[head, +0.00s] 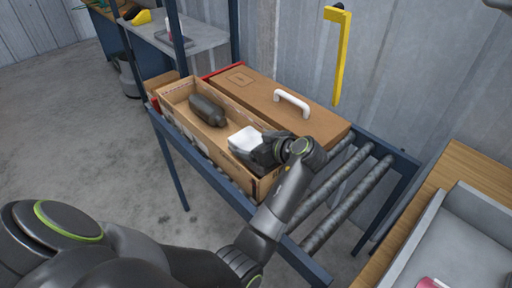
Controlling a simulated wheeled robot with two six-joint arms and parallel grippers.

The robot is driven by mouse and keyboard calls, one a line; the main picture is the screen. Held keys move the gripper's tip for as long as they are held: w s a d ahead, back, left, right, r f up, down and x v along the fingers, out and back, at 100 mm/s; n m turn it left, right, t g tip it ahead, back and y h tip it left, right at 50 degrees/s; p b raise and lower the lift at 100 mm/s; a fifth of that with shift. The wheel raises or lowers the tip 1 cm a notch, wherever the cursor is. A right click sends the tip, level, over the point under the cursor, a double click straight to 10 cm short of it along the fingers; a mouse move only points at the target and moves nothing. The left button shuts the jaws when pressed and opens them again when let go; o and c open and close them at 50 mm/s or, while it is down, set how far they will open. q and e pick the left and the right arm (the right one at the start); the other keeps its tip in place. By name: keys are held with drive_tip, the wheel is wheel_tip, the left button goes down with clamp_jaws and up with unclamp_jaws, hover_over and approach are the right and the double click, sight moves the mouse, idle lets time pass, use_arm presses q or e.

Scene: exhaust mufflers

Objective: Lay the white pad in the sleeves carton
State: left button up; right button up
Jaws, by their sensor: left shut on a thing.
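The open cardboard carton (173,94) sits on the roller conveyor with a dark grey muffler (208,110) lying in its far part. My left gripper (254,146) is over the near part of this carton, shut on the white pad (244,138). The pad's near side is hidden by the gripper. I cannot tell whether the pad touches the carton's floor. No label that names the sleeves carton can be read. My right gripper is not in view.
A brown lidded box (262,97) with a white handle stands right beside the open carton. Bare rollers (345,205) lie to its right. A yellow bracket (341,55) is at the wall. A grey tray (455,245) rests on a wooden bench at lower right.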

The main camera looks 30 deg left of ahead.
use_arm(q)
drive_tip(key=shift+f, duration=0.55)
drive_tip(key=shift+f, duration=0.35)
drive_tip(key=shift+f+b, duration=0.25)
drive_tip(key=shift+b, duration=0.2)
drive_tip(key=o, duration=0.9)
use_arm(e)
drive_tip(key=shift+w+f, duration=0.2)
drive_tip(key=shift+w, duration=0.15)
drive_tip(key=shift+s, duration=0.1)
